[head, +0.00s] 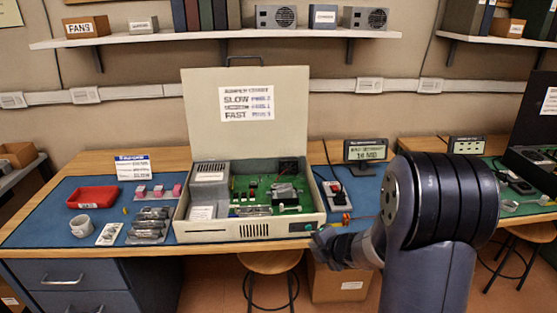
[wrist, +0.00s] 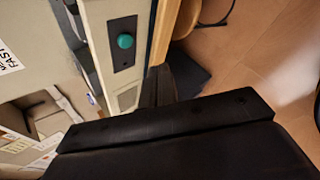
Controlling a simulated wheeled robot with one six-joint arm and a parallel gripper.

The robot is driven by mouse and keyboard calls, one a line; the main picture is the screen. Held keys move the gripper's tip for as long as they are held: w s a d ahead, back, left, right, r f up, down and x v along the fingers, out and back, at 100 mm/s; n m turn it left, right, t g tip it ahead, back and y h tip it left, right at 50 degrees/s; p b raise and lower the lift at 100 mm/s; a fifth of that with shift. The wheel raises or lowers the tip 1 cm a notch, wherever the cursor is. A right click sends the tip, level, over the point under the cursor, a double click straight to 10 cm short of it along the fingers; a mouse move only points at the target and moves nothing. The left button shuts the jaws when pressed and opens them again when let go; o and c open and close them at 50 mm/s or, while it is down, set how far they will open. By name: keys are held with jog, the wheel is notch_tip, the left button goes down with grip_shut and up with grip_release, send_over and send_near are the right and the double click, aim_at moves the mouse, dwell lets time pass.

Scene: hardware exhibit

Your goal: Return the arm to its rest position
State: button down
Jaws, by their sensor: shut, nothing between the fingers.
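My arm rises in the right of the head view, with its large dark joint in front of the desk. My gripper (head: 320,240) is at the desk's front edge, just right of the front corner of the open computer case (head: 210,231). In the wrist view my gripper (wrist: 158,84) is shut and empty, beside the case front with its green round button (wrist: 125,41). The button also shows in the head view (head: 309,227). I cannot tell whether the fingers touch the case. My arm hides part of the desk behind it.
The blue mat (head: 100,195) holds a red tray (head: 92,197), a white mug (head: 83,226) and metal parts on the left. A small display (head: 366,150) stands behind. Wooden stools (head: 268,262) and a cardboard box (head: 340,285) are below the desk. A shelf (head: 215,36) runs above.

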jog(key=shift+s+b, duration=1.05)
jog(key=shift+s, duration=1.5)
